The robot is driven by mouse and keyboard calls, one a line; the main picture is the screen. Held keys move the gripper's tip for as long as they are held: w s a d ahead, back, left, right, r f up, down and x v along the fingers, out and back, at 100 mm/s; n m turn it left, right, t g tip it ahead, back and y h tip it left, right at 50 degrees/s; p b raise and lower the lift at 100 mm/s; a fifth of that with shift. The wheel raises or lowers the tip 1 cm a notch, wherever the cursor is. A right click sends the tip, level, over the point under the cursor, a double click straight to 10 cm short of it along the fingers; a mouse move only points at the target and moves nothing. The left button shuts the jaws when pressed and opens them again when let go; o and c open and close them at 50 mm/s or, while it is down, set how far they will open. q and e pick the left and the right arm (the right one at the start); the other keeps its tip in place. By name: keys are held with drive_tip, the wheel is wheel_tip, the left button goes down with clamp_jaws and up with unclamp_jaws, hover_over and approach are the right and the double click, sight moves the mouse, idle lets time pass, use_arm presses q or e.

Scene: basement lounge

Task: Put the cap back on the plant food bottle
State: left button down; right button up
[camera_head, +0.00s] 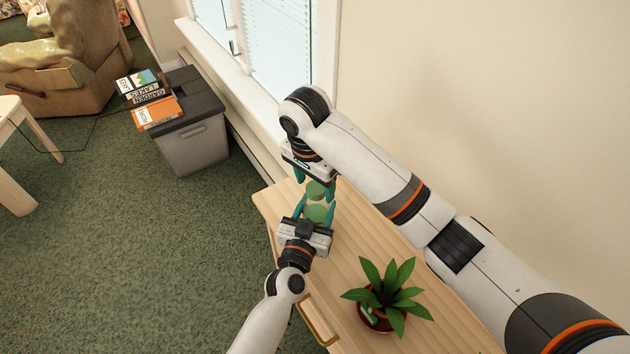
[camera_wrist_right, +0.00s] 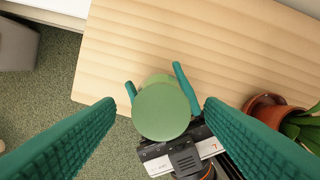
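The green plant food bottle (camera_head: 318,213) is between the fingers of my left gripper (camera_head: 316,211), which appears shut on it, above the table. A green round cap (camera_head: 314,190) is in line with the bottle's top end. In the right wrist view the cap's flat round face (camera_wrist_right: 162,112) points at the camera and hides most of the bottle behind it; I cannot tell whether it is fully seated. My right gripper (camera_head: 314,181) is over the cap from above. Its teal fingers stand apart on both sides, with a gap to the cap in the right wrist view (camera_wrist_right: 160,106).
The wooden table (camera_head: 350,235) carries a potted plant (camera_head: 385,298) at the front. The wall and window are close behind the right arm. A grey bin (camera_head: 195,147) with books (camera_head: 155,112) on its lid stands on the carpet at the left.

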wheel_tip(320, 180, up, 12)
drive_tip(key=s, duration=0.1)
drive_tip(key=shift+a, duration=0.45)
idle(0.3)
use_arm(q)
drive_tip(key=shift+c, duration=2.2)
unclamp_jaws()
use_arm(e)
drive_tip(key=shift+f, duration=0.1)
use_arm(q)
drive_tip(key=v, duration=1.2)
drive_tip(key=shift+b, duration=0.45)
use_arm(e)
drive_tip(key=shift+f, duration=0.45)
drive_tip(key=shift+s, duration=0.1)
